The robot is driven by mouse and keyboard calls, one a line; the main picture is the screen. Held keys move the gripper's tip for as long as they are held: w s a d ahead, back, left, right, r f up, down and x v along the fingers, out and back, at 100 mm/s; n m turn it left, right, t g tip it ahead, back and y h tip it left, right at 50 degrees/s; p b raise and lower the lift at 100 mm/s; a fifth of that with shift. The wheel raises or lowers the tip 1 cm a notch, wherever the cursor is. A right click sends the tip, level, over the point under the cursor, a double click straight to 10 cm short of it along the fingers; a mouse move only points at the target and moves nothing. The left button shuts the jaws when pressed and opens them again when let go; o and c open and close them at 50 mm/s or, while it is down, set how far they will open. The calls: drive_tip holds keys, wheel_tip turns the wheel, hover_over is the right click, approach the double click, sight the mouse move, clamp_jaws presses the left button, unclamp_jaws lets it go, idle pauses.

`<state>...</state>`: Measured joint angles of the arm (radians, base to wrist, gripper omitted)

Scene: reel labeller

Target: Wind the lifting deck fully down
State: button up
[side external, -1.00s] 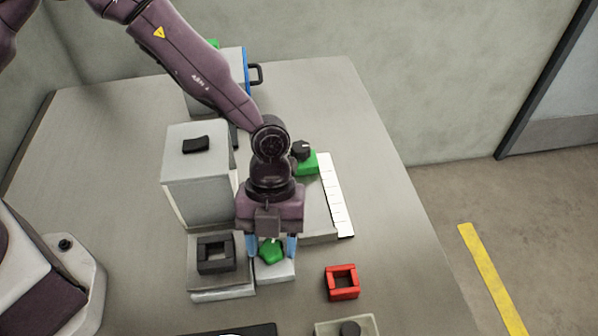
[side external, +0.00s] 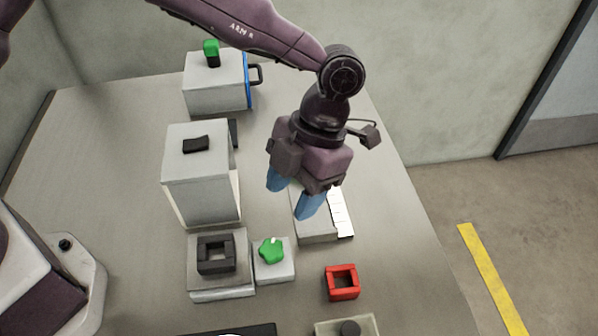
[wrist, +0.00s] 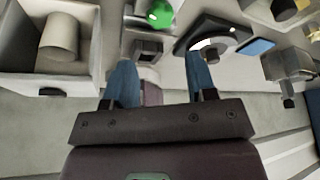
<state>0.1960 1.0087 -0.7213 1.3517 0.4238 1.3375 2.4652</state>
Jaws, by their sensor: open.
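The lifting deck appears to be the light grey platform (side external: 240,282) at the front left, with a dark square frame (side external: 215,256) on it. Beside it on the right, a green lobed knob (side external: 271,250) sits on a low pale box (side external: 275,272). A small light mark shows at the knob's top edge. My gripper (side external: 291,198) is tilted in the air up and to the right of the knob, clear of it. Its blue fingers are apart and hold nothing; they also show apart in the wrist view (wrist: 161,72).
A tall grey box (side external: 200,185) stands behind the platform; a box with a green-topped lever (side external: 214,85) stands at the back. A pale block with a white scale strip (side external: 341,212) lies beneath my gripper. A red square frame (side external: 342,282) and a tray (side external: 330,328) are at the front right.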

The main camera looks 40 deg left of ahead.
drive_tip(key=shift+v, duration=1.25)
